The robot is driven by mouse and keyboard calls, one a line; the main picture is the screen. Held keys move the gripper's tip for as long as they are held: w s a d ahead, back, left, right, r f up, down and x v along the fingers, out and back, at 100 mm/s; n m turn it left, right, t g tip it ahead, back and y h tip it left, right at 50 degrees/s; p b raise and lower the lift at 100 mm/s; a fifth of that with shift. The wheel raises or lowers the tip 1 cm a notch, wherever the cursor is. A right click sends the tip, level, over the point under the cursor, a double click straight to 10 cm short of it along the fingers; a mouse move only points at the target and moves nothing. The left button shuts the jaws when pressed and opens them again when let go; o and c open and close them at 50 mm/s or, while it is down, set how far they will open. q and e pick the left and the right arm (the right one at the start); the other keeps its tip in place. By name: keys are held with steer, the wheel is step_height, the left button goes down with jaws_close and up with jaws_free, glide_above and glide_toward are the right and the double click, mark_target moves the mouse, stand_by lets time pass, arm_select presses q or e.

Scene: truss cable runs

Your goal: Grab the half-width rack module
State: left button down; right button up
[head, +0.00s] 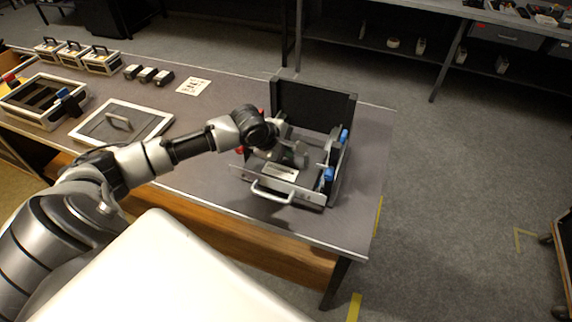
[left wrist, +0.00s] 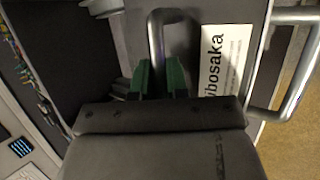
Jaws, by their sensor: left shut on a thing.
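The half-width rack module (head: 281,172) appears to be the grey unit with a white label lying inside the open case on the table. My left gripper (head: 291,156) reaches down into the case from the left. In the left wrist view its green fingertips (left wrist: 160,76) are closed on the bar handle (left wrist: 157,30). The arm hides part of the module in the head view. My right gripper is not in view.
The case (head: 310,194) has a raised black back panel, blue and red latches and a front bar handle (head: 272,192). A flat lid with a handle (head: 120,125), an open tray (head: 45,101) and small black blocks (head: 148,74) lie left. The table's right end is clear.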

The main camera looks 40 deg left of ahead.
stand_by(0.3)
arm_select(q)
steer(key=shift+r+b, duration=0.1)
steer(key=shift+b, duration=0.2)
steer(key=shift+s+r, duration=0.1)
steer(key=shift+s, duration=0.05)
steer(key=s+d+b, duration=0.1)
steer(key=s+d, duration=0.3)
steer(key=s, duration=1.3)
steer(key=shift+b, duration=0.35)
